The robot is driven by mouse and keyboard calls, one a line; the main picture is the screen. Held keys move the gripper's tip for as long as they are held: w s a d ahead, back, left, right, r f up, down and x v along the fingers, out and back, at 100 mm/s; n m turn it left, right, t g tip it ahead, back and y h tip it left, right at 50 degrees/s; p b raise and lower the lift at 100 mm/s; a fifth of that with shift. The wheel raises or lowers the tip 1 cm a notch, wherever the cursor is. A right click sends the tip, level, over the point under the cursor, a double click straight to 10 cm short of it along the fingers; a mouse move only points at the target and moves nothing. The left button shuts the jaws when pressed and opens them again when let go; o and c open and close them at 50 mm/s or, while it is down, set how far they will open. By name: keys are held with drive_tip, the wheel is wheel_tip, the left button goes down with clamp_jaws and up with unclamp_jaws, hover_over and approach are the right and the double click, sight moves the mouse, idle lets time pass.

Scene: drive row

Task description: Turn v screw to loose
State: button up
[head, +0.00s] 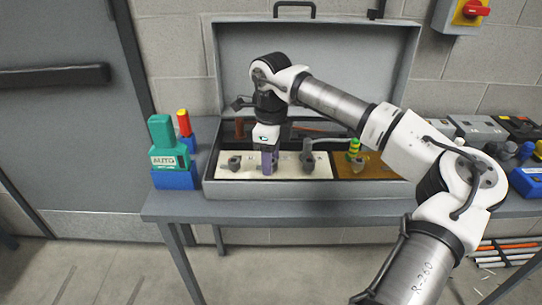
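An open grey case (310,193) on the table holds a white panel (252,174) with several grey knob-like parts. One grey knob (234,163) is at the left of the panel and another grey knob (307,158) is at its right. Markings on the panel are too small to read, so I cannot tell which part is the v screw. My gripper (268,166) points down at the panel between these two knobs, its purple fingers close to the surface. The fingers hide what is directly under them. I cannot tell whether they are open or shut on something.
A brown panel (372,172) with a green and yellow part (353,148) fills the case's right side. A green tool on a blue base (163,148) stands left of the case. The raised lid (360,62) is behind my arm. Several devices (480,130) stand at right.

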wheel_tip(320, 180, up, 14)
drive_tip(key=b, duration=0.1)
idle(0.5)
drive_tip(key=shift+f, duration=0.2)
